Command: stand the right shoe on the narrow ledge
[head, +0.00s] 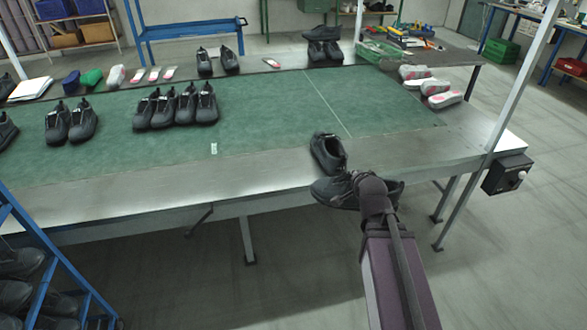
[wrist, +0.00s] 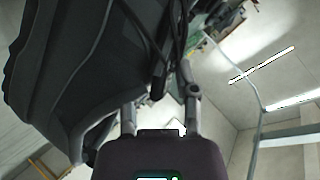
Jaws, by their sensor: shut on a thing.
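A black shoe (head: 332,191) is in my gripper (head: 364,186), at the front edge of the table near its right end. In the wrist view the same shoe (wrist: 75,75) looms large at the left and top, with its laces beside the fingers of my gripper (wrist: 163,100). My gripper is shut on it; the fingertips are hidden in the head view. Another black shoe (head: 326,150) sits just behind it, on the bare metal strip (head: 240,178) along the table's front. Whether the held shoe touches the strip I cannot tell.
Several black shoes (head: 178,106) stand in pairs on the green mat (head: 255,120). Pale shoe-shaped pieces (head: 435,87) lie at the right. A post (head: 503,95) and a dark switch box (head: 507,174) stand at the right end. The metal strip left of the shoes is clear.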

